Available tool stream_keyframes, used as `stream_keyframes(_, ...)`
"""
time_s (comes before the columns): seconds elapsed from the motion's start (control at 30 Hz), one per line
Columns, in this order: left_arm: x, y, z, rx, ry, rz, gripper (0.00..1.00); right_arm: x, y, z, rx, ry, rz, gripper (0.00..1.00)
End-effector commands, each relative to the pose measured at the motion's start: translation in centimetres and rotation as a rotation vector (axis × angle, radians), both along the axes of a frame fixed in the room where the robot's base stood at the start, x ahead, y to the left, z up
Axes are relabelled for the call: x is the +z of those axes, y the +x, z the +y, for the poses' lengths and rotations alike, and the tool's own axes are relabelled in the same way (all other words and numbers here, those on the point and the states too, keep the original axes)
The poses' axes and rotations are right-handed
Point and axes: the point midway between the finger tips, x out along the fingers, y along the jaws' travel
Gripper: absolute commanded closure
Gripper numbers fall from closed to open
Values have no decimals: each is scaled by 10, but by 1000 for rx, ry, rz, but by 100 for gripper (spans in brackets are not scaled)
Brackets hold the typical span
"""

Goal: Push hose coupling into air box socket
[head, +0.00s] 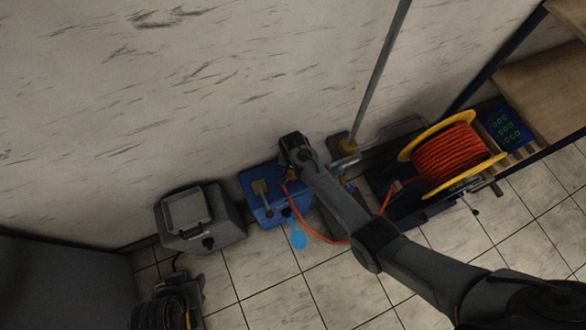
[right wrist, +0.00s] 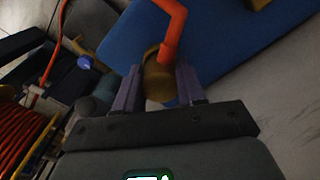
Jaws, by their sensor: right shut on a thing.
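The blue air box (head: 255,212) stands on the floor by the wall, with a tan block and lever (head: 262,190) on it. My right gripper (head: 287,177) is at the box's right end; my arm hides part of it. In the right wrist view, my right gripper (right wrist: 158,90) is shut on the brass hose coupling (right wrist: 158,76), which sits between its fingers. The orange hose (right wrist: 173,30) bends away from the coupling. The blue box (right wrist: 225,45) fills the background behind it. The socket cannot be made out. My left gripper is not in view.
The hose runs to an orange hose reel (head: 450,158) with yellow rims at the right. A grey case (head: 200,220) stands left of the box. A grey pole (head: 378,75) rises behind my arm. Tiled floor (head: 275,275) in front is mostly clear.

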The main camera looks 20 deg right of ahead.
Motion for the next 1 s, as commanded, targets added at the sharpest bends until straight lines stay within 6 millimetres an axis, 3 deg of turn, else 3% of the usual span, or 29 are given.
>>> stream_keyframes(0.8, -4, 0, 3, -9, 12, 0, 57, -6, 0, 0, 0, 0, 0, 100)
stream_keyframes(0.83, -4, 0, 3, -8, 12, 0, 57, -6, 0, 0, 0, 0, 0, 58)
stream_keyframes(1.0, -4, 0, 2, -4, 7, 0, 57, -6, 0, 0, 0, 0, 0, 32)
